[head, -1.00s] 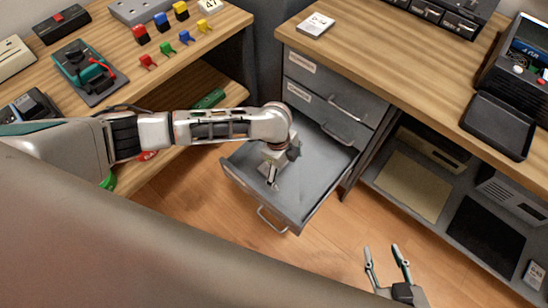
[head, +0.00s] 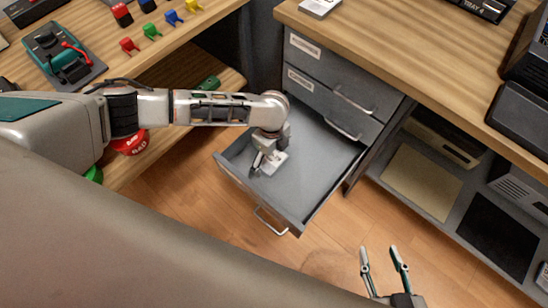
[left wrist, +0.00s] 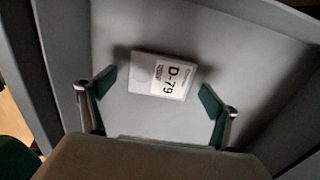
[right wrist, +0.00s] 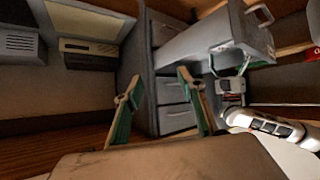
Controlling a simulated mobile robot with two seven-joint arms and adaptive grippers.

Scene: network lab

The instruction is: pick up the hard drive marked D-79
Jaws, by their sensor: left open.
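The hard drive marked D-79 (left wrist: 161,76) lies flat on the floor of the open drawer, label up, in the left wrist view. In the head view the drive (head: 276,162) shows partly, beside and behind my left gripper. My left gripper (head: 258,168) is inside the drawer. In the left wrist view its fingers (left wrist: 158,100) are spread wide, one on each side of the drive, not touching it. My right gripper (head: 380,262) is open and empty over the floor, in front of the right cabinet. It also shows open in the right wrist view (right wrist: 157,90).
The pulled-out drawer (head: 325,165) has raised walls around my left gripper. Shut drawers (head: 330,75) sit above it. Another drive (head: 320,7) lies on the desktop. An open shelf (head: 395,180) is at right. A bench (head: 120,70) with plugs and tools is at left.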

